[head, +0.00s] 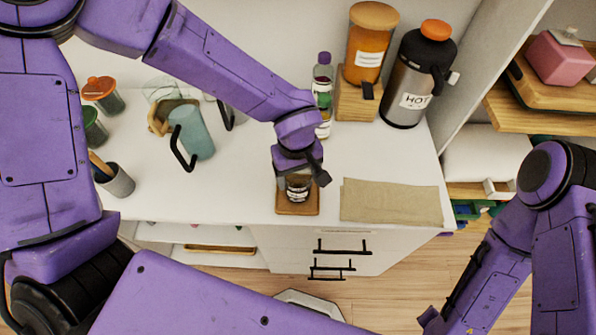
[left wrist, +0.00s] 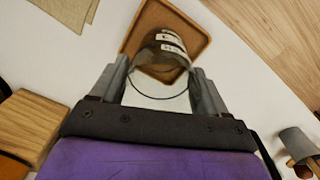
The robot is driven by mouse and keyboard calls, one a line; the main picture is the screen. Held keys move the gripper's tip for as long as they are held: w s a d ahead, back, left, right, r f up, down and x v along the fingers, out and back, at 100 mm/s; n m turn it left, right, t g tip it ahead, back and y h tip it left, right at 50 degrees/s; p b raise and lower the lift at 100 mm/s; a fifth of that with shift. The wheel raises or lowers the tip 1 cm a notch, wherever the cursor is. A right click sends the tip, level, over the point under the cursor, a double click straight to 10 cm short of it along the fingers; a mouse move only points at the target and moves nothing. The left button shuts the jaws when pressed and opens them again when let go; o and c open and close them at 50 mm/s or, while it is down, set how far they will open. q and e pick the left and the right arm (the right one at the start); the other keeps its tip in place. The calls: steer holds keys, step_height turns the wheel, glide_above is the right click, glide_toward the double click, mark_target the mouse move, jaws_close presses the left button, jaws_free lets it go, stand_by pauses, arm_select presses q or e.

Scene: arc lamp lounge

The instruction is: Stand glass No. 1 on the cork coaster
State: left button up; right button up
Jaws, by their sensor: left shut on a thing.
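The glass (head: 298,190) is a clear tumbler with a dark band and a white printed label, too small to read. My left gripper (head: 299,172) is shut on it from above; the left wrist view shows the glass (left wrist: 167,48) between the two fingers (left wrist: 161,88). The cork coaster (head: 284,209) is a square brown tray with a raised rim near the counter's front edge. The glass is upright over the coaster, its base within the rim (left wrist: 204,45). I cannot tell whether it touches. My right arm is at lower right; its gripper is not in view.
A folded beige cloth (head: 391,202) lies right of the coaster. Behind stand a small bottle (head: 322,90), an amber jar (head: 368,50) on a wooden block (head: 355,103) and a flask (head: 413,85). A blue-green pitcher (head: 197,135) and grey cup (head: 118,181) stand left.

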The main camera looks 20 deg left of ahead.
arm_select(q)
steer(key=shift+f, duration=0.15)
steer(key=o, duration=1.2)
step_height(320, 180, up, 12)
steer(key=shift+s+a+r, duration=0.1)
steer(key=shift+a+r, duration=0.05)
steer(key=shift+r, duration=0.05)
